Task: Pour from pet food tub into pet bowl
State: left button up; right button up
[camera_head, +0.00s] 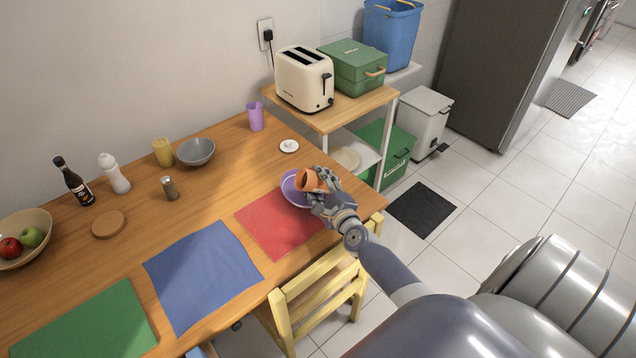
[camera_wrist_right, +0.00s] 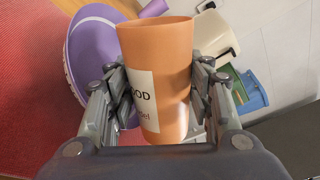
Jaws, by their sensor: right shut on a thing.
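The pet food tub (camera_head: 308,180) is an orange cup-like container. My right gripper (camera_head: 325,199) is shut on it and holds it tilted over the right part of the purple pet bowl (camera_head: 290,190). In the right wrist view the tub (camera_wrist_right: 165,70) stands between both fingers of my right gripper (camera_wrist_right: 160,100), with a white label partly readable as "OOD". The purple bowl (camera_wrist_right: 92,55) shows behind it at the left. The inside of the tub and any contents are hidden. My left gripper is not in view.
The bowl is by the red placemat (camera_head: 275,228) near the table's right end. A yellow chair (camera_head: 320,290) stands at the front edge. A toaster shelf (camera_head: 335,118) stands behind right.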

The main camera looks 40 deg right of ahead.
jog(key=shift+a+r+n+h+p, duration=0.15)
jog(key=shift+r+n+p, duration=0.35)
jog(key=shift+n+p, duration=0.4)
jog(key=shift+d+r+n+h+p, duration=0.15)
jog(key=shift+r+n+p, duration=0.4)
jog(key=shift+p, duration=0.5)
dwell(6.0)
